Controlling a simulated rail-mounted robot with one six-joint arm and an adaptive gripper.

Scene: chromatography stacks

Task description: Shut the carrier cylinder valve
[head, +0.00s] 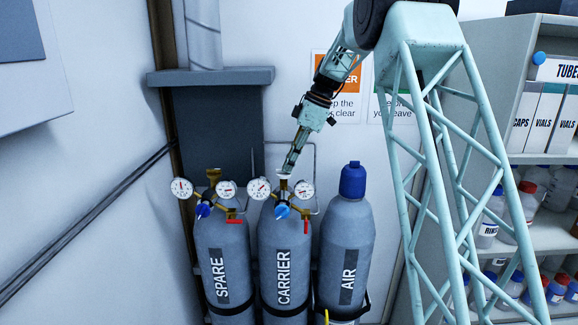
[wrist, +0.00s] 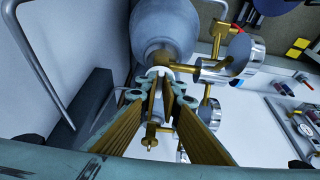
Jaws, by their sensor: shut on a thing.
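The carrier cylinder (head: 284,255) is the middle grey cylinder, labelled CARRIER, and stands upright. Its valve handwheel (head: 283,177) is at the top and shows only as a small pale part below my fingertips. My gripper (head: 287,168) comes down from above and is shut on the handwheel. In the wrist view, my fingers (wrist: 160,84) converge on the pale rim of the handwheel (wrist: 158,72), with the cylinder's grey shoulder (wrist: 165,28) beyond. The fingers hide much of the wheel. The carrier regulator (head: 282,211) has a blue knob and two white gauges.
The SPARE cylinder (head: 222,262) with its own brass valve and gauges stands close on the left. The AIR cylinder (head: 347,245) with a blue cap stands close on the right. A shelf of bottles and boxes (head: 545,160) is at the far right.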

